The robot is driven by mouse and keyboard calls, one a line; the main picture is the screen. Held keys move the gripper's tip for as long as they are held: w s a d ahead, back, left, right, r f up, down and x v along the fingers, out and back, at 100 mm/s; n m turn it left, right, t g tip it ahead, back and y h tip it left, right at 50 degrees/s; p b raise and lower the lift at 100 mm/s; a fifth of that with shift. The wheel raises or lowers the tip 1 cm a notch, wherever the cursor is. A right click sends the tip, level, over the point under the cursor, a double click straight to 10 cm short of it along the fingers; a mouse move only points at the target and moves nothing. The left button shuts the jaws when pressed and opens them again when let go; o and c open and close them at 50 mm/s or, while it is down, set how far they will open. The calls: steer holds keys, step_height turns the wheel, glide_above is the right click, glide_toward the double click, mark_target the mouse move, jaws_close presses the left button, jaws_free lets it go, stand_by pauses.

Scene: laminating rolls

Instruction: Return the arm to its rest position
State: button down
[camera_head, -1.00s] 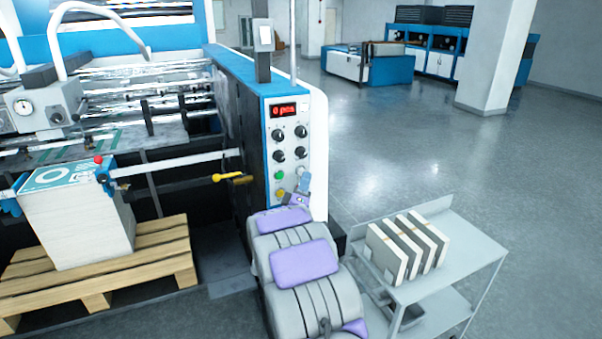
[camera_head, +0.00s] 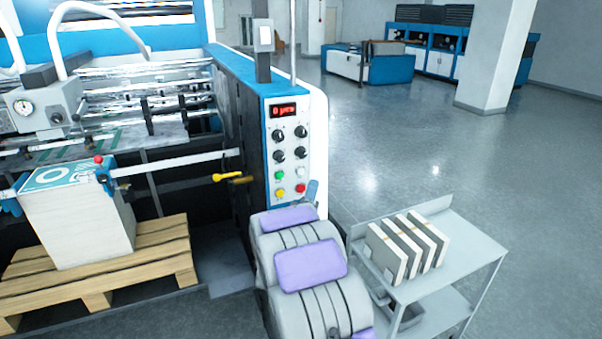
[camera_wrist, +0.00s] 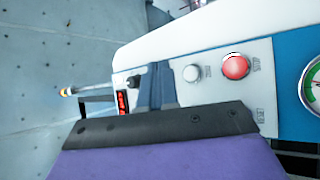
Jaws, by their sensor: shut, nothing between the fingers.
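My gripper (camera_head: 313,190) shows in the head view as a small blue-grey tip beyond my grey and purple arm, just right of the control panel's lower buttons; most of it is hidden behind the arm. In the wrist view my gripper (camera_wrist: 157,88) is shut and empty, its narrow fingers together in front of the panel face. The control panel (camera_head: 292,135) has a red lit display (camera_head: 284,111), dark knobs and green, white, yellow and red buttons. In the wrist view the red button (camera_wrist: 235,67) and white button (camera_wrist: 191,73) lie beyond the fingers, apart from them.
A grey cart (camera_head: 450,236) with several upright blocks (camera_head: 408,246) stands right of my arm. A paper stack (camera_head: 80,225) sits on a wooden pallet (camera_head: 165,240) at left. A yellow-handled lever (camera_head: 228,176) sticks out left of the panel. Open floor (camera_head: 410,150) lies behind the cart.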

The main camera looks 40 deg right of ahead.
stand_by(0.4)
steer(key=w+a+f+m+y, duration=0.1)
steer(key=w+a+y, duration=0.1)
steer(key=a+y, duration=0.25)
steer(key=w+a+f+y, duration=0.2)
steer(key=a+y, duration=0.2)
steer(key=a, duration=0.2)
steer(key=s+a+f+g+y, duration=0.2)
steer(key=s+a+y, duration=0.2)
steer(key=a, duration=0.4)
steer(key=s+a+f+g+y, duration=0.1)
steer(key=s+a+g+y, duration=0.1)
steer(key=s+a+y, duration=0.35)
steer(key=s+a+f+g, duration=0.2)
steer(key=s+a+g, duration=0.3)
steer(key=s+a, duration=0.6)
steer(key=s+r+m+g, duration=0.1)
steer(key=s+g, duration=0.5)
steer(key=s, duration=1.8)
steer(key=shift+r+m+g, duration=0.3)
steer(key=shift+m, duration=0.5)
steer(key=c, duration=1.8)
jaws_free()
steer(key=shift+a, duration=0.1)
steer(key=shift+c, duration=0.2)
